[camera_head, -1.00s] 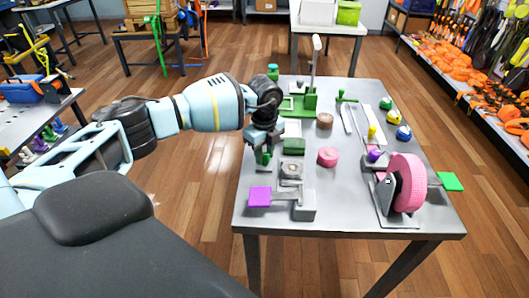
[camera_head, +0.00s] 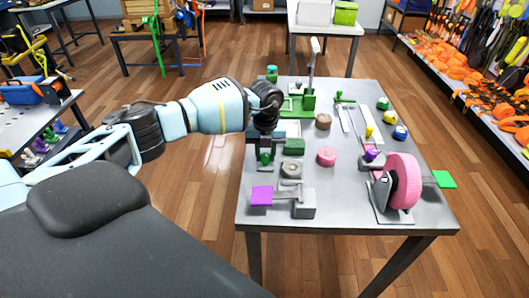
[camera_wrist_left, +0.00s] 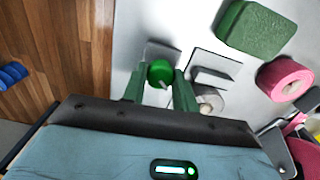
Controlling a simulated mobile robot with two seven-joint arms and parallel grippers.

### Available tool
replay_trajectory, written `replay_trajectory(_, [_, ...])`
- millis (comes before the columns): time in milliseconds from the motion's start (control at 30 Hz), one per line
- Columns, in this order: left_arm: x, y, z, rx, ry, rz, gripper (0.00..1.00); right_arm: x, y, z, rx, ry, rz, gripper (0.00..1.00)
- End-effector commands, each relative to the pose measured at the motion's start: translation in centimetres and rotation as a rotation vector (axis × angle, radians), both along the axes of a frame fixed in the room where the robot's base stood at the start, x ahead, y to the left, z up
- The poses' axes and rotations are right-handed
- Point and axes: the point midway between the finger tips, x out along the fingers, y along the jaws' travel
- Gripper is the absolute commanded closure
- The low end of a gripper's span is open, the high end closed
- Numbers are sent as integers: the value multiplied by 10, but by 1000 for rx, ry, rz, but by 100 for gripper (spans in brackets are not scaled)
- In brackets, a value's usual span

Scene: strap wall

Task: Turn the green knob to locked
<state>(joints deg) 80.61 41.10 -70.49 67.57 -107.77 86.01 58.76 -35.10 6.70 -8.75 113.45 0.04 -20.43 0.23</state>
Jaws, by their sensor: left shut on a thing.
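The green knob (camera_head: 266,156) stands near the left edge of the grey table (camera_head: 345,205). In the left wrist view the green knob (camera_wrist_left: 160,73) sits between the two green fingers of my left gripper (camera_wrist_left: 160,88). The left gripper (camera_head: 264,140) comes down over the knob from above and is shut on it. A pale line or pointer shows on the knob in the wrist view; I cannot read any lock marking. The fingers partly hide the knob's base. My right gripper is in neither view.
Close by are a green block (camera_head: 293,147), a grey fixture with a round top (camera_head: 291,170) and a pink disc (camera_head: 327,157). A purple plate (camera_head: 261,195) is in front. A pink wheel (camera_head: 405,182) stands at the right, a green lever stand (camera_head: 310,103) behind.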

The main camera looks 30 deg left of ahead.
Motion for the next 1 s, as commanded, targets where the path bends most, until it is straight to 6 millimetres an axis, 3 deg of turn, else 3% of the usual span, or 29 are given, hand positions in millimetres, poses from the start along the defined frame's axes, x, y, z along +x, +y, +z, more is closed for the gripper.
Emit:
replay_trajectory(600, [0, 0, 1, 0, -1, -570, 94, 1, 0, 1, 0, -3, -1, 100])
replay_trajectory(1000, [0, 0, 1, -1, -1, -801, 94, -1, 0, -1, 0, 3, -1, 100])
